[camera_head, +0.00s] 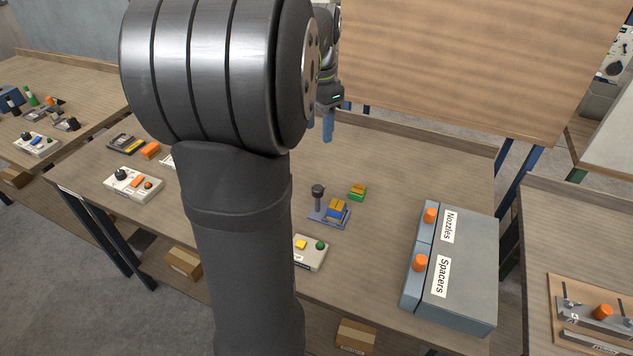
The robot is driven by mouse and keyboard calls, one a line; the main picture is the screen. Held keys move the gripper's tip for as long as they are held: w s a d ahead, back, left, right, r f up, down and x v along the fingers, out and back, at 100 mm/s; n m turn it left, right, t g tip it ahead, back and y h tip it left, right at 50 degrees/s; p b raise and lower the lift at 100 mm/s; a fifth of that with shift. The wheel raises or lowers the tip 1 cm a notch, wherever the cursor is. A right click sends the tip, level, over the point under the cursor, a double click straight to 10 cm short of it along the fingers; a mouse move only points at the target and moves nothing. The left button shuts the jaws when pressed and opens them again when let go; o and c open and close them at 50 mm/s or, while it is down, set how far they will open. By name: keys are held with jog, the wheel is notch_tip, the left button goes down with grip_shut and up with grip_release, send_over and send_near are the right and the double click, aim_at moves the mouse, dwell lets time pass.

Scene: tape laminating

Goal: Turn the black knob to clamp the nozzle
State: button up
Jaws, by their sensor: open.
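A small fixture (322,218) stands on the table right of my arm. I cannot make out the nozzle. My gripper (328,124), with blue fingers, is open above the back of the table, behind my large arm joint. It is apart from both knobs, and the arm hides part of it.
A green and yellow block (357,193) lies behind the fixture. A white box (311,252) with yellow and green buttons is in front. Grey drawers (465,270) labelled Nozzles and Spacers stand at the right. A wooden panel (470,65) rises at the back.

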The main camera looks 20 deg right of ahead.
aim_at(317, 187)
jog(key=f+n, duration=0.6)
jog(key=n, duration=0.3)
jog(key=f+n, duration=0.5)
jog(key=n, duration=0.3)
jog(key=f+n, duration=0.6)
jog(key=n, duration=0.3)
jog(key=shift+s+a+f+n, duration=0.15)
jog(key=shift+s+f+n, duration=0.05)
jog(key=shift+f+n, duration=0.1)
jog(key=c, duration=1)
jog(key=shift+o, duration=0.2)
